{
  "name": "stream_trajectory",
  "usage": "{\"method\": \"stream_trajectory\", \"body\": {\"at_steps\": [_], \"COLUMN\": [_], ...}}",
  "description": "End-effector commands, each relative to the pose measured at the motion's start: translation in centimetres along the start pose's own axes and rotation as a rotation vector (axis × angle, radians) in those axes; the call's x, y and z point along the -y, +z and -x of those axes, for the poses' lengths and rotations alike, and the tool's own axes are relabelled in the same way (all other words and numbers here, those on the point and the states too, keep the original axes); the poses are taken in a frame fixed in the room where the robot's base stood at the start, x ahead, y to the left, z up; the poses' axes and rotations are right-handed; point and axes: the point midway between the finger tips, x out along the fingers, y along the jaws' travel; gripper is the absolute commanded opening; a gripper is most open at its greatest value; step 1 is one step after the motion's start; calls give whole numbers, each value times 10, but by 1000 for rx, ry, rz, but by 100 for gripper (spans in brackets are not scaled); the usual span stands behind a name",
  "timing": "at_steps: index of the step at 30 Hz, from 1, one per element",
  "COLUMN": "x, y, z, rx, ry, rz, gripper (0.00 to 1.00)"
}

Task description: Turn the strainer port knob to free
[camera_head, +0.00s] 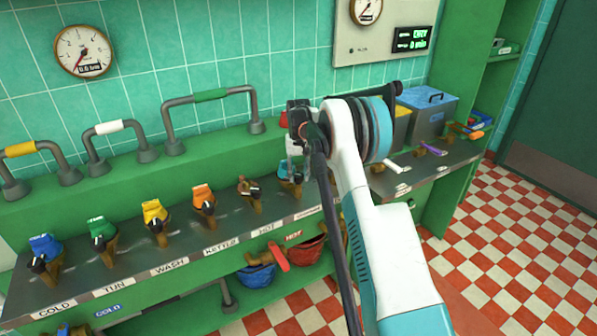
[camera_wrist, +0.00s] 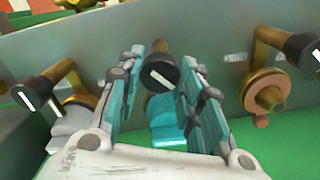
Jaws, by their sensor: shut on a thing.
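In the wrist view a black round knob (camera_wrist: 158,73) with a white pointer line sits on a brass stem between the two teal-padded fingers of my gripper (camera_wrist: 161,82). The gripper is shut on this knob. A teal tag (camera_wrist: 167,122) shows just below it. In the head view my gripper (camera_head: 293,150) is at the teal-tagged valve (camera_head: 289,172), toward the right end of the valve row. My arm and gripper hide part of it there. I cannot read this valve's label, so I cannot confirm it is the strainer port.
In the head view blue (camera_head: 45,247), green (camera_head: 102,230), yellow (camera_head: 156,213) and orange (camera_head: 203,197) valves line the shelf. A blue-grey bin (camera_head: 428,120) stands at right.

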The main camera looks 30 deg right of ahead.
Motion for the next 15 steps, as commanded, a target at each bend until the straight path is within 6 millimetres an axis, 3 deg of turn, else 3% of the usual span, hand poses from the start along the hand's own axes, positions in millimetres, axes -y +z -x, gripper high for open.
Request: {"method": "stream_trajectory", "body": {"at_steps": [15], "x": [0], "y": [0], "z": [0], "rx": [-1], "ry": [0], "rz": [185], "gripper": [10]}}
